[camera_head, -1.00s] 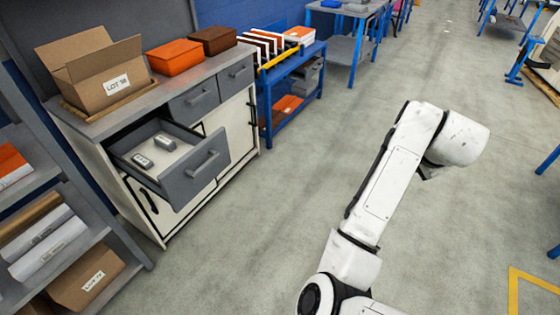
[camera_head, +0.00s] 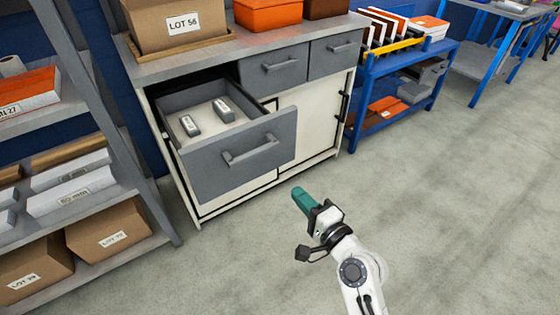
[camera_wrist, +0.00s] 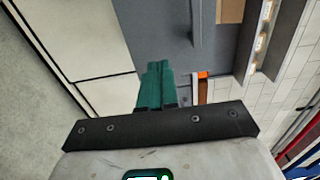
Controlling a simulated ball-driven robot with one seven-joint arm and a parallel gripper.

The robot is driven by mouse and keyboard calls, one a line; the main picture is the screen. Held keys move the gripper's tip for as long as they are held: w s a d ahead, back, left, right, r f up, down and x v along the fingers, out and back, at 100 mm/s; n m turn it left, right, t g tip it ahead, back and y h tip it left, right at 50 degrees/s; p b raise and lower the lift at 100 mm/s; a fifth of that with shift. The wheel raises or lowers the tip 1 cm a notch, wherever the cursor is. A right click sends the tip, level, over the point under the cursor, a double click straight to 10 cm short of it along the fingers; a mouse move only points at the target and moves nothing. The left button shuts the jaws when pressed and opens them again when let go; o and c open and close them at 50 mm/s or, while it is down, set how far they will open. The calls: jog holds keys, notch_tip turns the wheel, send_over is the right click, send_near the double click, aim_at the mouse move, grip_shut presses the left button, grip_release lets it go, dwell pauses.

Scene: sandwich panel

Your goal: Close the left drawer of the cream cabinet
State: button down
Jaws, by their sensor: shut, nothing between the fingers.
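The cream cabinet (camera_head: 312,113) has a grey top and grey drawers. Its left drawer (camera_head: 217,160) is pulled well out, with a bar handle (camera_head: 250,151) on its grey front and two small labelled grey items (camera_head: 206,117) inside. My gripper (camera_head: 299,190) has green fingers, shut and empty, in front of the cabinet, below and to the right of the drawer front, apart from it. In the wrist view the green fingers (camera_wrist: 156,82) point toward a grey panel (camera_wrist: 165,35), which looks like the drawer front, beside the cream cabinet doors (camera_wrist: 80,40).
The other two drawers (camera_head: 274,68) are shut. A carton (camera_head: 165,28) and orange box (camera_head: 268,14) stand on the cabinet top. A grey shelf rack (camera_head: 120,125) stands close on the left, a blue cart (camera_head: 362,98) on the right. Floor in front is clear.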

jog(key=b+x, duration=0.1)
jog(key=x, duration=1.2)
jog(key=shift+w+a+r, duration=0.1)
jog(key=shift+w+a, duration=0.15)
jog(key=shift+w, duration=0.05)
jog(key=shift+w, duration=0.1)
